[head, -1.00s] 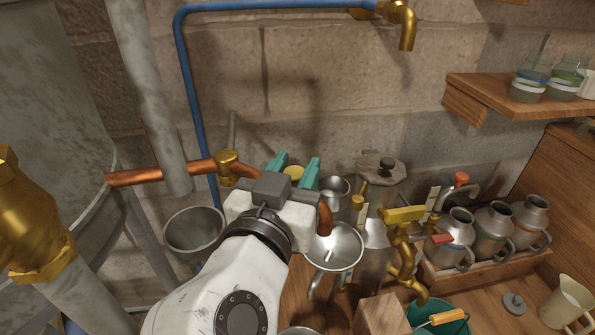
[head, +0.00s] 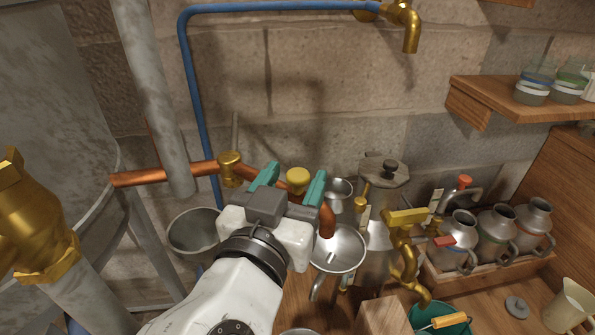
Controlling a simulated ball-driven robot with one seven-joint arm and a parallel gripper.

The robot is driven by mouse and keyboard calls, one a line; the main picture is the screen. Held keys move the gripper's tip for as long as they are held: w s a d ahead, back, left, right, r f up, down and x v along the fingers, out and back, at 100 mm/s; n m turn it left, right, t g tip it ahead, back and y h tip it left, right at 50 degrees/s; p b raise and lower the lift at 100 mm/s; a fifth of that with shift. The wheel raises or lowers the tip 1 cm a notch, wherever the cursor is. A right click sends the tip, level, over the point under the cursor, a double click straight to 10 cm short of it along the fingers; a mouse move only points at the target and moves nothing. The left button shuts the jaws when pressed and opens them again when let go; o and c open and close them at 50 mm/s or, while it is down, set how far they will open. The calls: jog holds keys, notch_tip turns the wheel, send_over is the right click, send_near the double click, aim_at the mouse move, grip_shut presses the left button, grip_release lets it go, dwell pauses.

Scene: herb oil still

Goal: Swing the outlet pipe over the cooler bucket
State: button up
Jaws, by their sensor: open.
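The copper outlet pipe (head: 196,172) runs right from the grey still, through a brass joint (head: 230,168), and bends down at its right end (head: 327,220). That end hangs over a metal funnel-like bowl (head: 345,242). A round brass knob (head: 298,177) shows at the bent stretch. My gripper (head: 290,182) is open, its teal fingers on either side of the knob in the picture; contact cannot be told. My gripper body hides part of the pipe. A grey metal bucket (head: 190,230) stands left of my gripper, and a teal bucket (head: 425,320) is at lower right; which is the cooler is unclear.
A brass valve (head: 405,217) stands right of the bowl, before a lidded metal pot (head: 386,170). Several metal jugs sit in a wooden crate (head: 480,277). A blue pipe (head: 192,90) runs up the wall to a tap (head: 410,30). Wall space above my gripper is clear.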

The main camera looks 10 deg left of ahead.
jog(key=s+a, duration=0.1)
jog(key=s, duration=0.7)
jog(key=shift+s+a, duration=0.25)
jog(key=shift+a, duration=0.05)
